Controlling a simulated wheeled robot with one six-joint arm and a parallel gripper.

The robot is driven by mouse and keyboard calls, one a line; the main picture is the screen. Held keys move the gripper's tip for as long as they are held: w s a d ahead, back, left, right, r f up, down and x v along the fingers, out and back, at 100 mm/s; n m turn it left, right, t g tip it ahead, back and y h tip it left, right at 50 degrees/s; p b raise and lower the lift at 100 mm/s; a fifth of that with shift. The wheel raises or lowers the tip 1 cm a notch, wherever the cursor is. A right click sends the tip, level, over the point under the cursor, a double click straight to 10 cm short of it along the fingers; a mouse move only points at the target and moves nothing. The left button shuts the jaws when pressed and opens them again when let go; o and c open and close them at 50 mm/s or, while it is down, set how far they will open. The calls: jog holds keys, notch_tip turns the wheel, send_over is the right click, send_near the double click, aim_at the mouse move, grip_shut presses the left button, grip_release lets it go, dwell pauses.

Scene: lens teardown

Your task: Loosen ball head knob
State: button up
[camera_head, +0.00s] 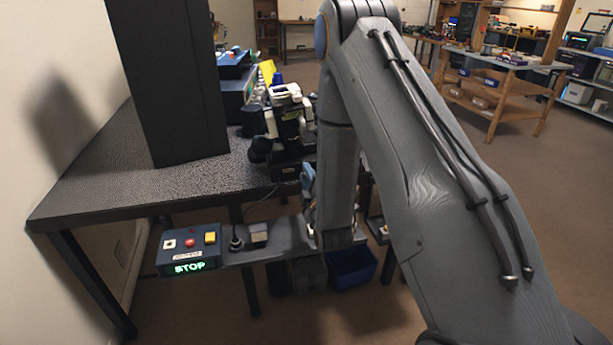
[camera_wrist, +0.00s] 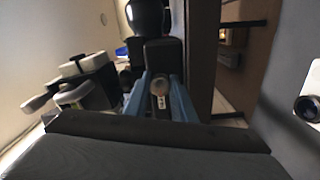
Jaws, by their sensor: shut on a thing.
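The ball head knob (camera_wrist: 160,86) is a small greyish-pink round end in the middle of the wrist view. My gripper's two blue fingers (camera_wrist: 161,80) stand on either side of it and are shut on it. Behind it rises a dark block of the ball head (camera_wrist: 163,57) with a black rounded part (camera_wrist: 146,15) at the top. In the head view a black-and-white device (camera_head: 288,118) stands at the table's right edge. A blue part of my gripper (camera_head: 308,178) shows beside my arm there; the knob and fingertips are hidden in that view.
White and dark cylindrical parts (camera_wrist: 84,78) lie close left of the fingers. A tall dark box (camera_head: 165,80) stands on the speckled table (camera_head: 110,190). A control box reading STOP (camera_head: 190,250) sits in front, below the tabletop. A blue bin (camera_head: 352,266) is underneath. Open floor lies right.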

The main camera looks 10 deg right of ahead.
jog(key=o, duration=1.1)
jog(key=shift+c, duration=0.2)
jog(key=s, duration=0.8)
jog(key=shift+b, duration=0.35)
jog(key=shift+w, duration=0.1)
jog(key=s+r+m+g+p, duration=0.1)
jog(key=s+r+m+g, duration=0.2)
jog(key=s, duration=0.6)
jog(key=s+r+m+g+p, duration=0.2)
jog(key=s+r+m+g, duration=0.1)
jog(key=s+m+g, duration=0.4)
jog(key=s+r+m+g+p, duration=0.1)
jog(key=s+r+m+g, duration=0.3)
jog(key=s+g, duration=0.4)
jog(key=s+m, duration=0.1)
jog(key=s, duration=0.3)
jog(key=shift+s, duration=0.15)
